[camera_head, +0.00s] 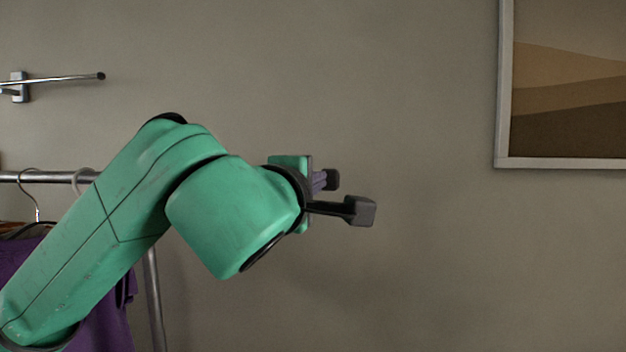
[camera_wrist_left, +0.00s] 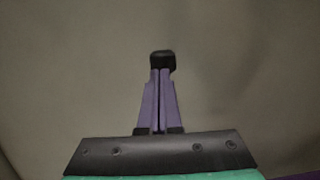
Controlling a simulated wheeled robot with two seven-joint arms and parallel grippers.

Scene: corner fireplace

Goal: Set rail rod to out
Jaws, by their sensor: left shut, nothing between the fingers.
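A thin metal rail rod (camera_head: 65,78) with a dark end cap sticks out from a small wall bracket (camera_head: 19,88) at the upper left of the head view. Its left end is cut off by the picture edge. My left gripper (camera_head: 332,180) is near the middle of the head view, well to the right of the rod and lower in the picture. Its purple fingers with black tips also show in the wrist view (camera_wrist_left: 162,62), closed together with nothing between them. The rod does not show in the wrist view. My right gripper is in neither view.
A clothes rack (camera_head: 62,177) with hangers and a purple garment (camera_head: 105,325) stands at the lower left, partly behind my left arm. A framed picture (camera_head: 570,85) hangs on the wall at the upper right. Bare wall fills the middle.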

